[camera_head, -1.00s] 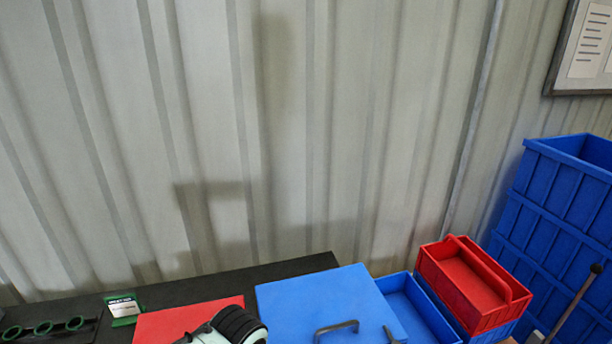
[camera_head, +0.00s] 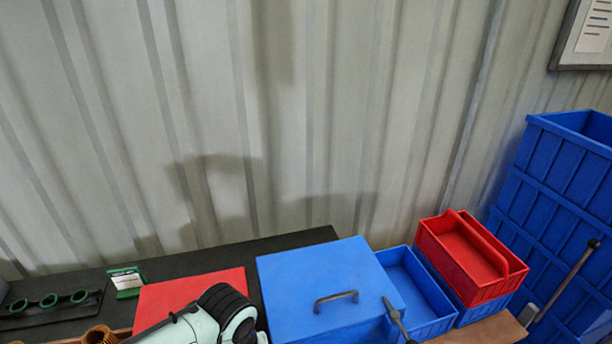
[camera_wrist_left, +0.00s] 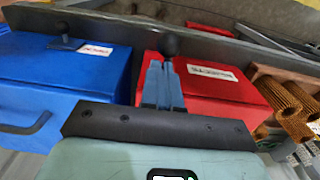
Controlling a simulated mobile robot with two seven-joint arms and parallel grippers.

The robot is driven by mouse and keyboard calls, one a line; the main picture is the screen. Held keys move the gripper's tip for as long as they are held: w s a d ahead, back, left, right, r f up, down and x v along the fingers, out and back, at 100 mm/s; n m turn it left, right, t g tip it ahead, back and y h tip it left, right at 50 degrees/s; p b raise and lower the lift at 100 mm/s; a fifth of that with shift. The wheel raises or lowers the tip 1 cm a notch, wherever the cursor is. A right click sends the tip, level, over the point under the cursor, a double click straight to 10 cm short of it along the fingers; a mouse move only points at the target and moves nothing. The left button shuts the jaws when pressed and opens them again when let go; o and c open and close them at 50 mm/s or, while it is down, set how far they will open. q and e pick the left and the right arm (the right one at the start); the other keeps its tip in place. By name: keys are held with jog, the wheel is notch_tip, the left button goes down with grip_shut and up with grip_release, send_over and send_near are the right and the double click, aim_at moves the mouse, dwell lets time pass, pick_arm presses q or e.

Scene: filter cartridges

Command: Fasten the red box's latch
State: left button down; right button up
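The red box (camera_head: 190,290) stands on the dark bench in the head view, partly hidden by my left arm. In the left wrist view the red box (camera_wrist_left: 215,90) is right of the middle, with a white label on top. A black round knob (camera_wrist_left: 169,45) shows at its edge, just beyond my left fingertips. My left gripper (camera_wrist_left: 163,66) has its two blue fingers close together, pointing at this knob. I cannot tell whether the fingers touch it, and nothing is visibly held between them. My left gripper's fingers do not show in the head view. My right gripper is out of view.
A blue box (camera_head: 325,275) with a grey handle stands beside the red box. Blue and red open bins (camera_head: 470,260) and tall blue crates (camera_head: 565,190) are to the right. A black holder with green rings (camera_head: 48,301) lies left. Copper-coloured cartridges (camera_wrist_left: 290,95) are close by.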

pick_arm(q)
jog(key=shift+s+f, duration=0.1)
jog(key=shift+s, duration=0.1)
jog(key=shift+s+a, duration=0.25)
jog(key=shift+a, duration=0.05)
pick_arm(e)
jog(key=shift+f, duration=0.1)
pick_arm(q)
jog(key=shift+d, duration=0.15)
notch_tip(320, 180, up, 8)
jog(key=p, duration=0.5)
jog(key=shift+w+d, duration=0.3)
jog(key=shift+d, duration=0.1)
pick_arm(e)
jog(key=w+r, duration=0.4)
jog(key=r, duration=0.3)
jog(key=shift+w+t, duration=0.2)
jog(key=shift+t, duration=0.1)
pick_arm(q)
jog(key=shift+s, duration=0.15)
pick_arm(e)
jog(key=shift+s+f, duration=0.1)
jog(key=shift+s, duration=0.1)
